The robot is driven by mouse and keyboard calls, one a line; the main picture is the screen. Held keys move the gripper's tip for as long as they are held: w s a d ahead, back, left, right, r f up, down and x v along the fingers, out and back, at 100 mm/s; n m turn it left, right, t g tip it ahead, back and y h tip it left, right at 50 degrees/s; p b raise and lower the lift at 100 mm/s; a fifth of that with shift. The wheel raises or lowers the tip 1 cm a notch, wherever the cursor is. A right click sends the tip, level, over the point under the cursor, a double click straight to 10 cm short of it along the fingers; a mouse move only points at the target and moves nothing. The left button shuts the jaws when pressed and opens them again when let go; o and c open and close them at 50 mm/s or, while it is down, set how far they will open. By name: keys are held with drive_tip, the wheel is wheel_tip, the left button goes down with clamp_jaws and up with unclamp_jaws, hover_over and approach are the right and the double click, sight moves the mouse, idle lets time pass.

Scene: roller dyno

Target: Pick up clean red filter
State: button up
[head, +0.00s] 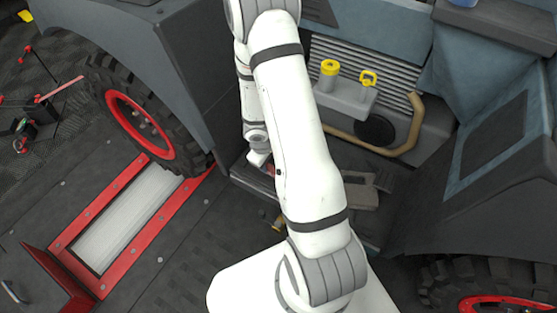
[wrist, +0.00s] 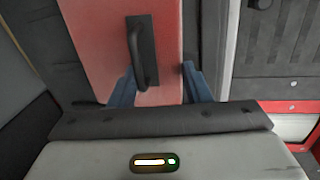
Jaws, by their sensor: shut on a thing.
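The red filter (wrist: 95,40) fills the upper middle of the wrist view. It is a flat red block with a black handle (wrist: 140,50) on a dark plate. My gripper (wrist: 158,88) has its two blue fingers on either side of the filter's lower part and is shut on it. In the head view my arm hides most of the gripper, and only a small red patch (head: 270,169) shows beside the wrist end. I cannot tell whether the filter rests on something or hangs free.
A vehicle with an open engine bay stands at the back, with a yellow-capped grey tank (head: 345,97) and a tan hose (head: 385,150). A large tyre with a red rim (head: 140,125) stands left by a red-framed roller plate (head: 75,240). Dark floor at lower left is mostly clear.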

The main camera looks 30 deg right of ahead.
drive_tip(key=c, duration=0.3)
